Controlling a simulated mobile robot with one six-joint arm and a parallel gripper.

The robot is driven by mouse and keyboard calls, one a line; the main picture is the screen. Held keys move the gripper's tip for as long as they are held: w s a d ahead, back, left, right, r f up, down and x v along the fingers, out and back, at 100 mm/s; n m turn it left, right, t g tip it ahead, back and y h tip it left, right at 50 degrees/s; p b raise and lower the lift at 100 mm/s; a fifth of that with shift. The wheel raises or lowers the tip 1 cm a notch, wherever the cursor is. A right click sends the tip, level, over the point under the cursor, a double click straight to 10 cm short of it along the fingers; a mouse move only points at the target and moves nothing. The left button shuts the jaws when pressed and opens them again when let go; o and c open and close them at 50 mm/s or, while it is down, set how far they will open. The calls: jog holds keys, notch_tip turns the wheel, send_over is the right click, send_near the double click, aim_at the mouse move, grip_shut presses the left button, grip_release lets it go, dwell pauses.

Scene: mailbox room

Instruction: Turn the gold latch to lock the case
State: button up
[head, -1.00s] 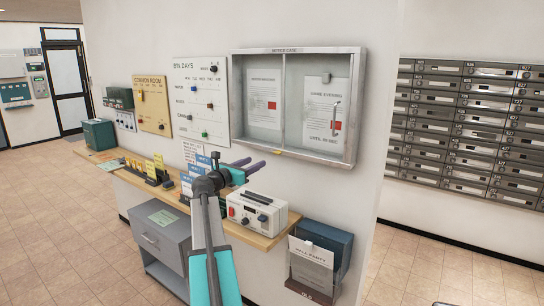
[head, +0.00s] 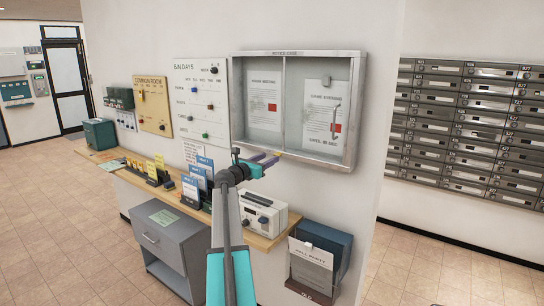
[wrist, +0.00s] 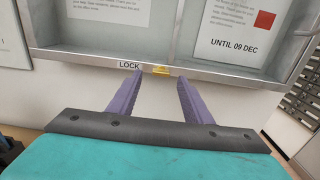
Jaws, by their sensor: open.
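The notice case (head: 354,105) is a grey metal frame with glass doors on the white wall. In the wrist view its lower rail (wrist: 225,80) crosses the picture, with a white LOCK label (wrist: 129,65). The small gold latch (wrist: 160,70) sits on that rail just right of the label and looks lengthwise along the rail. My gripper (wrist: 160,77) has two purple fingers, open and empty, one on each side of the latch in the picture. In the head view my gripper (head: 271,159) is just below the case's lower edge. Whether the fingers touch the latch cannot be told.
A wooden shelf (head: 255,240) below holds a white box device (head: 262,216) and blue leaflets (head: 190,188). A bin-days board (head: 200,100) hangs left of the case. Metal mailboxes (head: 470,130) are at right. The wall under the case is clear.

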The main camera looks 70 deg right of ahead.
aim_at(277, 154)
jog(key=shift+p+x, duration=0.5)
jog(key=shift+x, duration=1.75)
